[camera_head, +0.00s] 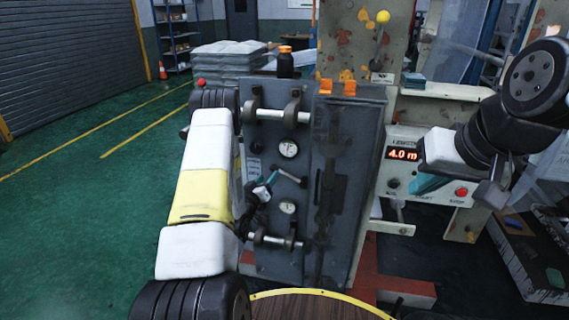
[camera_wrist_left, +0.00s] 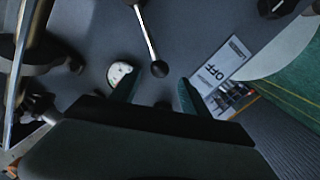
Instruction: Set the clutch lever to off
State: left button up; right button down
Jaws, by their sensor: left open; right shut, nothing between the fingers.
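A metal lever (camera_head: 290,174) with a dark ball knob stands on the front of the grey machine cabinet, between two round gauges. In the left wrist view the lever (camera_wrist_left: 147,35) ends in its black knob just beyond and between my left fingertips. A white label (camera_wrist_left: 222,65) reading OFF is to the right of it. My left gripper (camera_head: 265,187) is open at the cabinet front, left of the lever. Its fingers (camera_wrist_left: 157,88) show apart, and I cannot tell whether they touch the knob. My right gripper (camera_head: 428,186) is shut and empty in front of the control box.
The control box (camera_head: 402,157) shows a red 4.0 m readout and has a red button (camera_head: 461,192). Shiny rollers (camera_head: 268,114) stick out from the cabinet. Another lever with a yellow knob (camera_head: 383,17) stands at the upper right. The green floor at left is clear.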

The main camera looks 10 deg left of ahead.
aim_at(273, 171)
pick_arm(q)
jog(key=shift+w+d+f, duration=0.1)
jog(key=shift+w+d, duration=0.1)
jog(key=shift+w, duration=1.05)
jog(key=shift+w+d+r, duration=0.1)
jog(key=shift+w+d, duration=0.15)
jog(key=shift+w, duration=1)
jog(key=shift+w+d+f, duration=0.1)
jog(key=shift+w+d, duration=0.1)
jog(key=shift+w, duration=1.05)
grip_shut()
